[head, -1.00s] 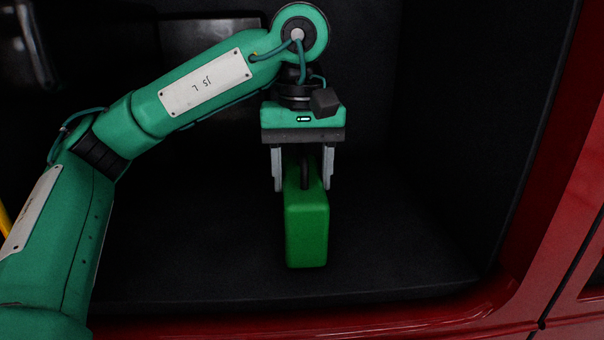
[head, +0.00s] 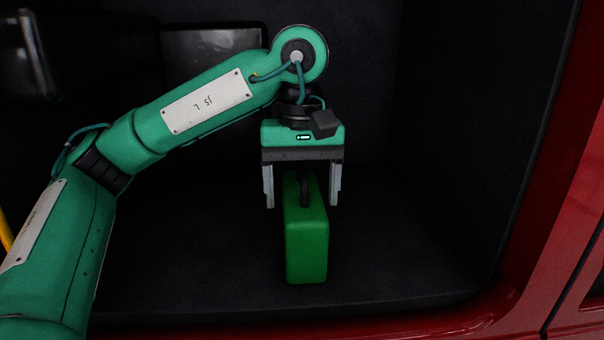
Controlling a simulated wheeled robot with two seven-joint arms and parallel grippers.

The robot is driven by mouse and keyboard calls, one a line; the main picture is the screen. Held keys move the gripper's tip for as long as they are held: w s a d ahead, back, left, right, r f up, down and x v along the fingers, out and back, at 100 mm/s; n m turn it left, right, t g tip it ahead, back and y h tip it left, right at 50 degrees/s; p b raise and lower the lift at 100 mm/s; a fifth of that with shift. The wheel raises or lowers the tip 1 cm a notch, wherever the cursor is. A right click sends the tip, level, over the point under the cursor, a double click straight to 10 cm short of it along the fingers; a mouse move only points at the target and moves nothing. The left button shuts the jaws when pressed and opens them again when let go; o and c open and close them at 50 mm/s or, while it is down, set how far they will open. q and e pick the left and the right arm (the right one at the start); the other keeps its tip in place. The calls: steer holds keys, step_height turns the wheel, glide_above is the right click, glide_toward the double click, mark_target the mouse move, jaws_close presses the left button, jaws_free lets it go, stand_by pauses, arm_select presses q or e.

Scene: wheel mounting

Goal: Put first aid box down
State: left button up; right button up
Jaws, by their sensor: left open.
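The green first aid box (head: 307,245) stands upright in the dark compartment, narrow side towards me, with a black handle on its top. My left gripper (head: 302,198) is above it, pointing down. Its two grey fingers are spread wide, one on each side of the handle, with a gap to it on both sides. The box appears to rest on the compartment floor (head: 400,265), though its contact with the floor is too dark to see clearly. My right gripper is not in view.
The compartment is dark, with clear floor left and right of the box. A red body edge (head: 470,325) runs along the front and up the right side. A dark panel (head: 212,55) is on the back wall, and a yellow bar (head: 5,230) shows at the far left.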

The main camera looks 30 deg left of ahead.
arm_select(q)
steer(key=shift+r, duration=0.45)
step_height(320, 180, up, 10)
steer(key=shift+f+b, duration=0.1)
steer(key=shift+b, duration=0.65)
steer(key=shift+r, duration=0.75)
